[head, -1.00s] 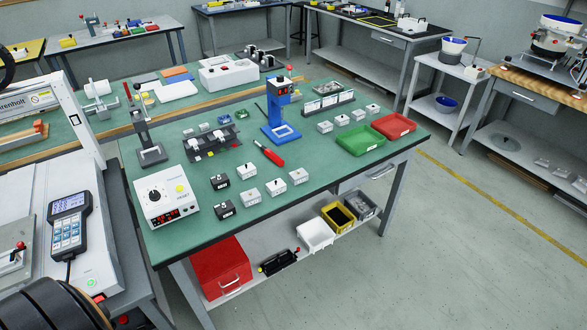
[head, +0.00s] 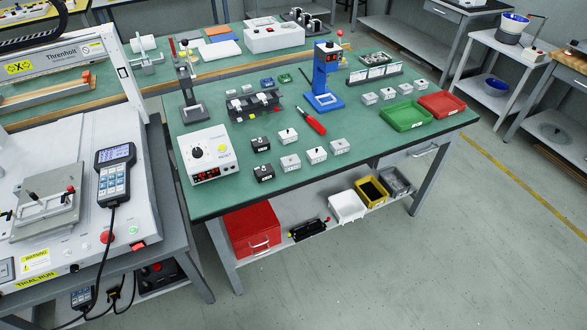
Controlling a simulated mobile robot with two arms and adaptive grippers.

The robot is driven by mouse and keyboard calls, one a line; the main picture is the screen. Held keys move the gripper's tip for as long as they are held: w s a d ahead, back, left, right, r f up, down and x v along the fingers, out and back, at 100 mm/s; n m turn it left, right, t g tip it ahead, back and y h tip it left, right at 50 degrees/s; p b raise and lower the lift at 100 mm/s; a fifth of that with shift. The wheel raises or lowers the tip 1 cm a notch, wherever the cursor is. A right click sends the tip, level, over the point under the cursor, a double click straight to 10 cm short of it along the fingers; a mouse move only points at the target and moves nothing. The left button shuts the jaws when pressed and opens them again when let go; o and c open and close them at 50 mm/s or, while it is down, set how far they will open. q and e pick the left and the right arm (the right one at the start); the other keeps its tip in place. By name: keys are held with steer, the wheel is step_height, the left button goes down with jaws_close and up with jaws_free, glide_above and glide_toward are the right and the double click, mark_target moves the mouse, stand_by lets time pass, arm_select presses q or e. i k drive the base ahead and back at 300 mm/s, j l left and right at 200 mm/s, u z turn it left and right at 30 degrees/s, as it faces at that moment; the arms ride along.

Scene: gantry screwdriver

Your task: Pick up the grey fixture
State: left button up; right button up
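A grey fixture (head: 46,214), a flat plate with dark and red-tipped levers on top, lies on the light bed of the gantry machine (head: 88,150) at the left. Its left end is close to the picture's edge. Neither of my grippers shows in the head view, so I cannot tell their state or distance from the fixture.
A handheld pendant (head: 114,172) with a cable sits right of the fixture. The gantry's upright and beam (head: 62,62) stand behind it. The green workbench (head: 230,205) to the right holds small boxes, a blue press (head: 324,78) and trays. Open floor lies in front.

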mark_target(39, 210)
steer(key=u, duration=1.9)
